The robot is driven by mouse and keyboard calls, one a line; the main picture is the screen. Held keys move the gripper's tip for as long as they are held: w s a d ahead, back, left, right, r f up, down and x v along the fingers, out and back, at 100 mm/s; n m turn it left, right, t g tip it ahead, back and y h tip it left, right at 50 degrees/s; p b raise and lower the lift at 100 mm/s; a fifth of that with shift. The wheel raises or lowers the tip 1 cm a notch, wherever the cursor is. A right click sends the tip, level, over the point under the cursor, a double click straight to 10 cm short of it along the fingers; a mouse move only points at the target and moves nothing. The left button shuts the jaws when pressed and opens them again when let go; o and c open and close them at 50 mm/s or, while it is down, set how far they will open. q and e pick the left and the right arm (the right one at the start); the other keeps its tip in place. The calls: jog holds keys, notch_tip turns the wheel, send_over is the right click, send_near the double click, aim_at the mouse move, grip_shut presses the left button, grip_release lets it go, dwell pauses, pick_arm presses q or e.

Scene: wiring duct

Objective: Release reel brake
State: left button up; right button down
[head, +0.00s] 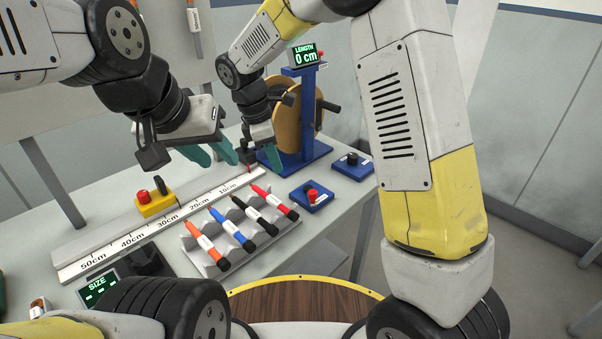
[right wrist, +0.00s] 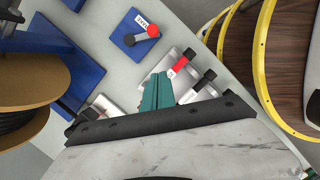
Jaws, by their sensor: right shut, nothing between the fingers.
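The cable reel (head: 284,122) has tan flanges and sits on a blue stand (head: 308,115) at the back of the table. It also shows at the left of the right wrist view (right wrist: 30,82). A blue box with a red-tipped black lever (head: 312,196) lies in front of the stand; it shows in the right wrist view (right wrist: 140,34) too. Which part is the brake, I cannot tell for certain. My right gripper (head: 266,158) is shut and empty beside the reel stand, its teal fingers (right wrist: 158,92) together. My left gripper (head: 212,153) is open and empty above the table.
A second blue box with a black knob (head: 352,164) lies right of the stand. Several markers lie in a grey rack (head: 201,259) at the front. A ruler (head: 125,240) runs behind it. A yellow box with a red button (head: 156,203) stands behind the ruler.

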aim_at(310, 191)
jog(key=shift+f, duration=0.1)
jog(key=x, duration=1)
jog(key=shift+f, duration=0.1)
jog(key=d, duration=0.2)
jog(key=shift+w+d, duration=0.25)
jog(key=shift+d, duration=0.15)
jog(key=shift+w+d, duration=0.15)
jog(key=shift+d, duration=0.45)
